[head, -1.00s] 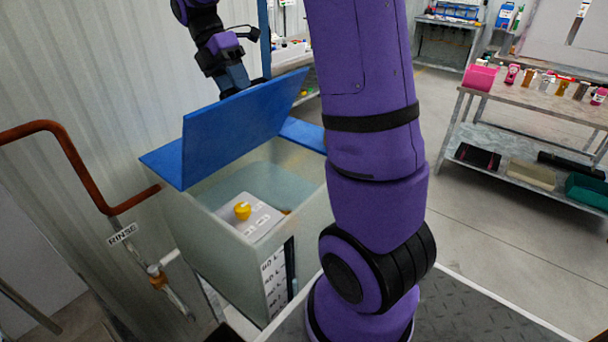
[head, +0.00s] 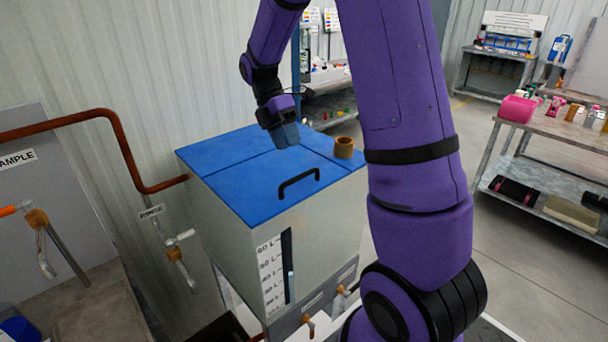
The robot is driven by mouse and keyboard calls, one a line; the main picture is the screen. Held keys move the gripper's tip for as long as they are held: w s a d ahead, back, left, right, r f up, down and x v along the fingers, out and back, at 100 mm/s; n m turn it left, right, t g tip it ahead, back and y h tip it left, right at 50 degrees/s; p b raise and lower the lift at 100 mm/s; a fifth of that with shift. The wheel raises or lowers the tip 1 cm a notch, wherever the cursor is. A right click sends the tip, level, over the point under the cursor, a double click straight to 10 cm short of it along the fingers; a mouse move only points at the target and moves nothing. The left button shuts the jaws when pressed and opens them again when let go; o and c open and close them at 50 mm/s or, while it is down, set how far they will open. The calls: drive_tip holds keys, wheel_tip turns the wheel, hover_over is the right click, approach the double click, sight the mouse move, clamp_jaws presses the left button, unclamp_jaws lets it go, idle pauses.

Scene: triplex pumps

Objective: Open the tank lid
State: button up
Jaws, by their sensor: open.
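The tank (head: 330,225) is a pale box with a blue top. Its blue lid (head: 250,190) lies flat and shut, with a black handle (head: 299,182) near the front edge. My gripper (head: 285,142) is open and empty. It points down at the lid behind the handle, apart from the handle. I cannot tell whether its fingertips touch the lid. The tank's inside is hidden by the lid. My purple arm covers part of the tank's right side.
A brown round cap (head: 343,147) stands on the tank top's right part. Red pipe (head: 128,150) and a rinse tap (head: 174,253) are left of the tank. A wall stands behind. A workbench (head: 560,140) with bottles is at right; the floor between is clear.

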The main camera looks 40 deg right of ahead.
sight(298, 176)
drive_tip(key=s+f+t, duration=0.2)
drive_tip(key=f, duration=0.1)
drive_tip(key=s+f+t, duration=0.1)
drive_tip(key=f, duration=0.1)
drive_tip(key=shift+f, duration=0.25)
drive_tip(key=shift+s+f+t, duration=0.25)
drive_tip(key=shift+f+t, duration=0.25)
drive_tip(key=shift+f, duration=0.3)
drive_tip(key=s+a+r+m+t, duration=0.25)
drive_tip(key=s+r+m, duration=0.2)
drive_tip(key=r, duration=0.25)
drive_tip(key=s+a+r+m+t, duration=0.25)
drive_tip(key=a+r+m, duration=0.2)
drive_tip(key=r, duration=0.35)
drive_tip(key=s+a+r+m+t, duration=0.1)
drive_tip(key=s+r+m, duration=0.2)
drive_tip(key=s, duration=0.3)
drive_tip(key=s+a+r+m+t, duration=0.1)
drive_tip(key=s+a+r+m, duration=0.1)
drive_tip(key=s+m, duration=0.4)
drive_tip(key=shift+r+t, duration=0.4)
drive_tip(key=shift+a, duration=0.1)
